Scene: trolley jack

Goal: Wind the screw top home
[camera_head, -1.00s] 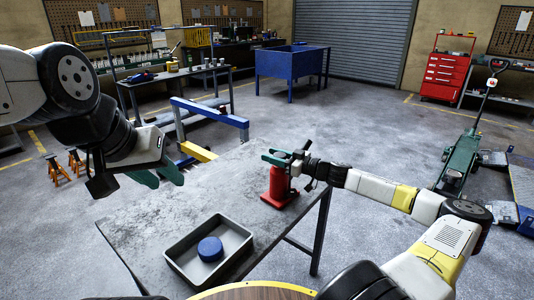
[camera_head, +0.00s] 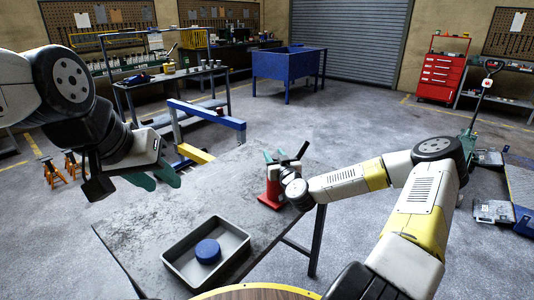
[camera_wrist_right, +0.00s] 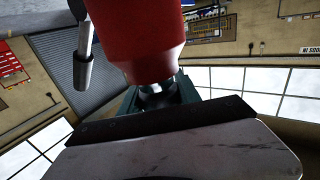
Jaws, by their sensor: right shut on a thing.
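A red bottle jack (camera_head: 271,188) stands upright on the grey worktable (camera_head: 150,212), near its right edge. In the right wrist view the red jack body (camera_wrist_right: 145,45) fills the upper middle. The green jaws are shut around a small pale metal piece, the screw top (camera_wrist_right: 153,88), at the end of the body; the jaws partly hide it. My left gripper (camera_head: 153,177) is open and empty, over the table's far left side, away from the jack.
A grey tray (camera_head: 237,240) with a round blue object (camera_head: 207,251) in it sits at the table's near side. The table between tray and jack is bare. Behind are a blue-and-yellow frame (camera_head: 205,115), a blue bin (camera_head: 283,65) and a red tool chest (camera_head: 440,78).

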